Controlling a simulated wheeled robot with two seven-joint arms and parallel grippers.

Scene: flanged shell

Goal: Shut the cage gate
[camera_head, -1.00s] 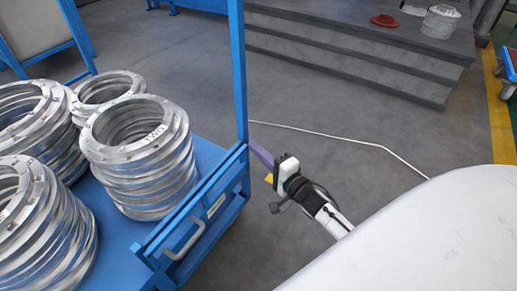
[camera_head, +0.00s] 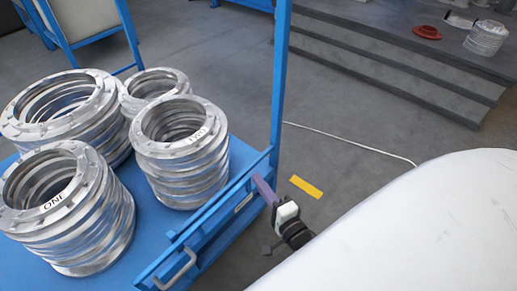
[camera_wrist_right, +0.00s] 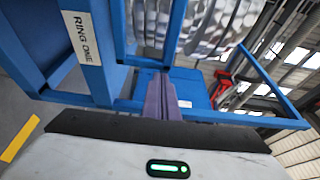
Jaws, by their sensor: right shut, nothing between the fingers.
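The cage is a blue frame with a tall post (camera_head: 280,80) around a blue deck (camera_head: 105,225). A low blue barred panel (camera_head: 225,215) with a grey handle (camera_head: 176,270) runs along its near right side and looks like the gate. I cannot tell whether it is fully shut. My right gripper (camera_head: 262,188) has its purple fingers together at the panel's end beside the post; contact is unclear. In the right wrist view the closed fingers (camera_wrist_right: 163,95) reach the blue bars, near a "RING ONE" label (camera_wrist_right: 83,38). My left gripper is not in view.
Several stacks of metal rings (camera_head: 180,165) stand on the deck, close behind the panel. A yellow mark (camera_head: 306,187) lies on open floor right of the post.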

